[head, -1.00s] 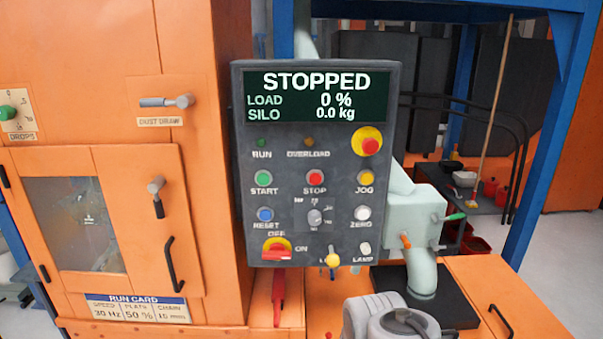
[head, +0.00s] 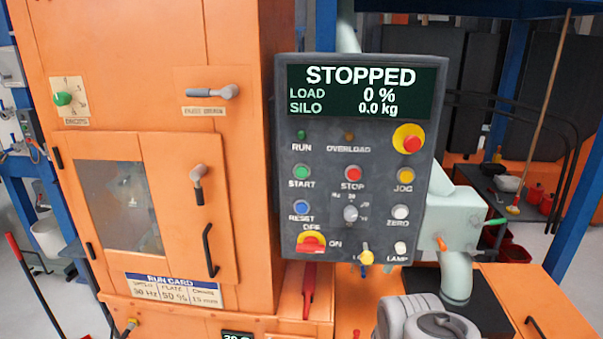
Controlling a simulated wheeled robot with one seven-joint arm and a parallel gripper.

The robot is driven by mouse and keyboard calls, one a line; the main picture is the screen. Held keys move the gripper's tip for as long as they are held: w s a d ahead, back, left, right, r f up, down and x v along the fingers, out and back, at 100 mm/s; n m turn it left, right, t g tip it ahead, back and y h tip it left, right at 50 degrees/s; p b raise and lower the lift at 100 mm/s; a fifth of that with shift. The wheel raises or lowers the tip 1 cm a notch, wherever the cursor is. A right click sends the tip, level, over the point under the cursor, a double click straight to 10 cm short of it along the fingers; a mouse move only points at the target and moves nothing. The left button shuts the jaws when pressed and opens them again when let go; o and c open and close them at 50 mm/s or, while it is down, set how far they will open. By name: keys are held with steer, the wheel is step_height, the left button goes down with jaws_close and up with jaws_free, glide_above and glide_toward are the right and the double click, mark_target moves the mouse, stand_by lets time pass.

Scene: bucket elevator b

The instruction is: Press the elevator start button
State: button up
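The dark grey control panel (head: 360,240) stands upright in the middle of the head view. Its green START button (head: 302,172) is in the left column, with the red STOP button (head: 353,174) to its right. The display (head: 361,92) reads STOPPED, LOAD 0 %, SILO 0.0 kg. The RUN lamp (head: 301,135) is dark green and looks unlit. The red switch (head: 311,242) on a yellow plate sits at the lower left, between the OFF and ON marks. A pale grey part of my arm shows at the bottom; my gripper is not in view.
An orange cabinet (head: 150,100) with a windowed door, handles and a green DROPS knob (head: 63,99) stands to the left. A pale pipe housing (head: 455,225) is right of the panel. A red emergency button (head: 411,143) is at the panel's upper right.

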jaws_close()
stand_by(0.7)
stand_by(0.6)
